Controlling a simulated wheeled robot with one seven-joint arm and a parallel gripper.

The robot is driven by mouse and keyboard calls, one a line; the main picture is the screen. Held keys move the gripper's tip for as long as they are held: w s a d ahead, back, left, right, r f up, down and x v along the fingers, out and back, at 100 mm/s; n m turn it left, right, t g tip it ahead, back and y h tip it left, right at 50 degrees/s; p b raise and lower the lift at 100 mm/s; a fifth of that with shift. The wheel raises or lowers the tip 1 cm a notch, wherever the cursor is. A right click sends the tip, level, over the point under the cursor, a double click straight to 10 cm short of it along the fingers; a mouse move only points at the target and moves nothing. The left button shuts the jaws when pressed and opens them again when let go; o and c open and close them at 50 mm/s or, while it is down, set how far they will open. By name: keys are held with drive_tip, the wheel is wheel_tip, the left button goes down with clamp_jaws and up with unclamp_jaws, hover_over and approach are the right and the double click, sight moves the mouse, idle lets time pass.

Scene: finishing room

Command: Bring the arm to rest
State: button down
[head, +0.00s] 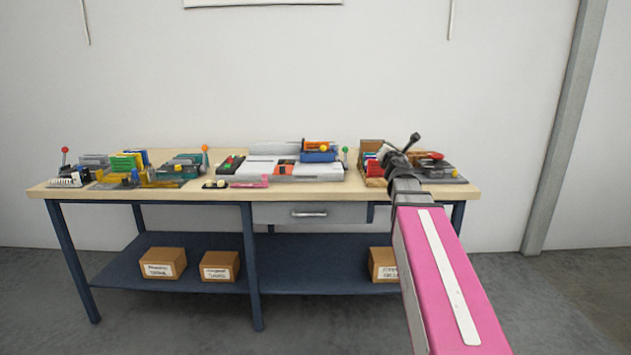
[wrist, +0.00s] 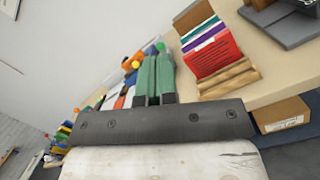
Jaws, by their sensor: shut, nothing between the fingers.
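My gripper shows in the wrist view (wrist: 155,76), its two green-padded fingers side by side, shut and empty. In the head view my pink arm reaches forward from the lower right, and its dark wrist end is in front of the right part of the workbench (head: 190,192). The fingers are hard to make out there. In the wrist view the fingers are beside a wooden rack (wrist: 232,80) holding red, white and purple sheets, with a visible gap between them.
The bench carries several fixtures, a white unit (head: 270,165) in the middle and a grey device with a red knob (head: 434,163) at the right. A drawer (head: 308,213) is closed. Cardboard boxes (head: 162,262) stand on the lower shelf. The floor in front is clear.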

drive_tip(key=s+d+f+m+g+h, duration=0.1)
drive_tip(key=s+f+m+g, duration=0.15)
drive_tip(key=f+m, duration=0.5)
drive_tip(key=s+d+f+m+g+h, duration=0.15)
drive_tip(key=f+m+g, duration=0.25)
drive_tip(key=f, duration=0.6)
drive_tip(key=s+f+m+g+h, duration=0.2)
drive_tip(key=s+f+m+g, duration=0.1)
drive_tip(key=f+m, duration=0.4)
drive_tip(key=s+a+f+m+g+y, duration=0.2)
drive_tip(key=s+a+f+m+g, duration=0.2)
drive_tip(key=s+f, duration=0.6)
drive_tip(key=s+a+f+m+g+y, duration=0.3)
drive_tip(key=s+a+f+m+g, duration=0.2)
drive_tip(key=s+f, duration=0.5)
wheel_tip(320, 180, down, 2)
drive_tip(key=shift+f+m+g, duration=0.2)
drive_tip(key=shift+m+g, duration=0.45)
drive_tip(key=shift+m, duration=0.3)
